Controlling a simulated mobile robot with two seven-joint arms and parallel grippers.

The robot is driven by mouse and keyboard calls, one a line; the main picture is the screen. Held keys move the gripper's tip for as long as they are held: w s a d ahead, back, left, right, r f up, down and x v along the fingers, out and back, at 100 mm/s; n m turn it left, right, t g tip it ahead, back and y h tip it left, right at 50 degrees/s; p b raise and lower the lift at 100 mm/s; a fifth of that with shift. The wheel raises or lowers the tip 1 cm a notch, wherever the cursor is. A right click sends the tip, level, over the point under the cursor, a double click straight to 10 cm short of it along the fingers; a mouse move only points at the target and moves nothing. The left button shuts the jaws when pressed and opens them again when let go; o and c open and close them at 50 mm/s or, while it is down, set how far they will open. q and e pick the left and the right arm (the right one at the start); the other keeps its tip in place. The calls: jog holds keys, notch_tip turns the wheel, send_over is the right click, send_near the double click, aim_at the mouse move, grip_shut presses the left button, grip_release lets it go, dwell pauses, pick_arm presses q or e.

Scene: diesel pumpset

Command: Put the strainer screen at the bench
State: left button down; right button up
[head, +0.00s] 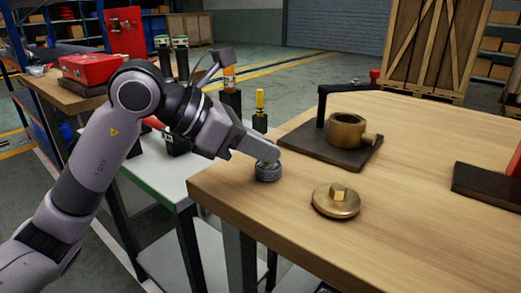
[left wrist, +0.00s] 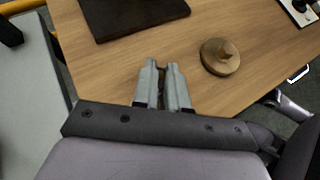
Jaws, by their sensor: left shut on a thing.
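The strainer screen (head: 268,173) is a small grey, round, mesh-like piece near the left edge of the wooden bench (head: 410,200). My left gripper (head: 267,158) reaches in from the left and is shut on its top. The screen is at the bench surface; whether it rests on it or hangs just above I cannot tell. In the left wrist view the two fingers (left wrist: 163,72) are close together over the bench (left wrist: 205,100), and the screen is mostly hidden beneath them.
A brass cap with a square boss (head: 336,201) lies to the right of the screen. A brass strainer body (head: 346,136) stands on a dark plate (head: 308,141) behind. A red-and-dark fixture (head: 490,187) is at the right. The bench front is clear.

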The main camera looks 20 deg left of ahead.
pick_arm(q)
jog(key=shift+f, duration=0.2)
jog(key=c, duration=1.2)
grip_release()
jog(key=shift+o, duration=0.2)
pick_arm(e)
jog(key=shift+w+a+r, duration=0.1)
jog(key=shift+a+r, duration=0.05)
jog(key=shift+r, duration=0.1)
pick_arm(q)
jog(key=shift+r, duration=0.15)
jog(key=shift+r, duration=0.2)
jog(key=p+v, duration=0.1)
jog(key=v, duration=1.1)
jog(key=shift+f, duration=0.25)
pick_arm(e)
jog(key=shift+s+d+f, duration=0.35)
jog(key=shift+d+f, duration=0.15)
